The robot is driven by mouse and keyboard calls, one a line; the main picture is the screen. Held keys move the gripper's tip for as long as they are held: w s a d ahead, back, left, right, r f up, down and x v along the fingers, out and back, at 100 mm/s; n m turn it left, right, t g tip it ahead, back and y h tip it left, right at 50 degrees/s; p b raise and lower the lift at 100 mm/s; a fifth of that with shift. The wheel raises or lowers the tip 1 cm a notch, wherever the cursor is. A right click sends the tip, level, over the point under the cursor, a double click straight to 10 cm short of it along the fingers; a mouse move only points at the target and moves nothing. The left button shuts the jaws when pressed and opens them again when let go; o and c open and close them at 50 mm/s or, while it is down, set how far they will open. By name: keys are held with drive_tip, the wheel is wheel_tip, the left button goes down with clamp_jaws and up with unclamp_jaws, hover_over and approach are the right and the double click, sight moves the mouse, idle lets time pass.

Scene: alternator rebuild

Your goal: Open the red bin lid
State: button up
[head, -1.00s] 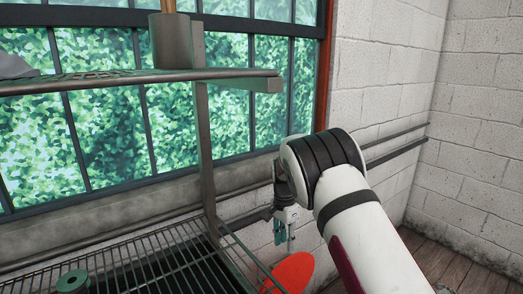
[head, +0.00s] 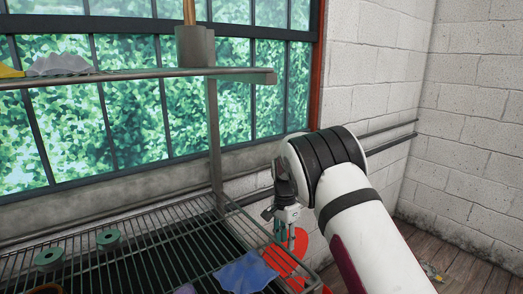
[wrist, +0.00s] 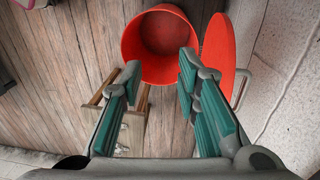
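The red bin (wrist: 160,48) is below my gripper in the wrist view, with its round mouth uncovered and its inside looking empty. Its round red lid (wrist: 216,58) stands up on the right side of the bin, beside the wall. Red surface, which looks like the lid (head: 284,262), also shows past the rack's right end in the head view, partly hidden by the rack. My gripper (wrist: 160,72) is open, its green-padded fingers wide apart with nothing between them. In the head view my gripper (head: 288,232) points down above the red surface.
A wire rack (head: 150,255) carries green rings (head: 108,238) and a blue cloth-like piece (head: 245,272), close to my gripper's left. A higher shelf (head: 130,75) and white block wall (head: 460,110) bound the space. A wooden frame-like object (wrist: 128,125) lies below.

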drive_tip(key=s+d+r+n+y+b, duration=0.1)
drive_tip(key=s+d+r+n+b, duration=0.2)
drive_tip(key=s+r, duration=0.7)
drive_tip(key=s+d+r+n+y+b, duration=0.15)
drive_tip(key=s+d+r, duration=0.35)
drive_tip(key=s+r, duration=0.5)
drive_tip(key=s+d+f+n+t+h+b, duration=0.1)
drive_tip(key=s+f+n+b, duration=0.1)
drive_tip(key=s, duration=0.7)
drive_tip(key=s+d+f+n+b, duration=0.2)
drive_tip(key=s+f, duration=0.1)
drive_tip(key=s, duration=0.7)
drive_tip(key=s+d+f+n+t+h+b, duration=0.1)
drive_tip(key=s+f+n+b, duration=0.1)
drive_tip(key=s, duration=0.7)
wheel_tip(320, 180, up, 22)
drive_tip(key=t+p, duration=0.3)
drive_tip(key=p, duration=1.7)
drive_tip(key=shift+w+a+f, duration=0.15)
